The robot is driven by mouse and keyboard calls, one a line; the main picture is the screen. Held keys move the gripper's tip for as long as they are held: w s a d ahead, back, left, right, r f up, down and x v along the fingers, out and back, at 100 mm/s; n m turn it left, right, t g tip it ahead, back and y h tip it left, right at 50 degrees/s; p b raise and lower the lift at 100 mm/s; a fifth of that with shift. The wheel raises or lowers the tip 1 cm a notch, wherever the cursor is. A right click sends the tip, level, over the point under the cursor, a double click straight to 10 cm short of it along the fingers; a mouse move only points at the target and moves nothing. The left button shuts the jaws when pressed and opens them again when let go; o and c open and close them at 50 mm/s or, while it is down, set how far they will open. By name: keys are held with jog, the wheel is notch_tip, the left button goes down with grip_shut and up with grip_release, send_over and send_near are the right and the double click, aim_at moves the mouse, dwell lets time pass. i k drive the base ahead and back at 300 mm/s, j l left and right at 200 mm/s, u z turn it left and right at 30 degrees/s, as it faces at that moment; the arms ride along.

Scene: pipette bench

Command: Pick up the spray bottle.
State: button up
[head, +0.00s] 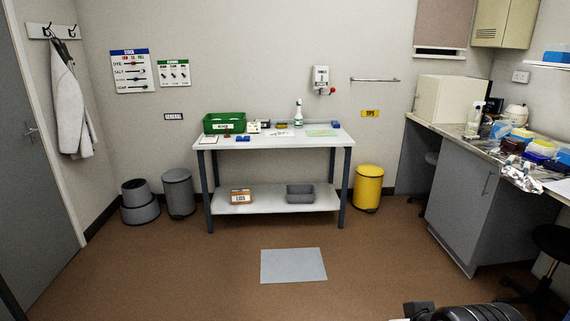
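A white spray bottle (298,116) with a green label stands upright on the white-topped table against the back wall, right of the table's middle. Nothing hides it. A pale bottle (473,121) that may also have a spray head stands on the right counter, too small to tell for sure. A dark part of my arm shows at the bottom right edge, far from the table. My gripper's fingers are not in view.
The table (268,143) also holds a green crate (224,123) and small items. Its lower shelf holds a box and a grey tray (300,194). Bins flank it, including a yellow one (368,190). A grey mat (293,266) lies on open floor. A cluttered counter stands right.

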aim_at(298, 120)
jog(key=i, duration=1.75)
jog(key=i+l, duration=0.1)
jog(key=i, duration=1.7)
jog(key=i+u, duration=0.1)
jog(key=i, duration=1.65)
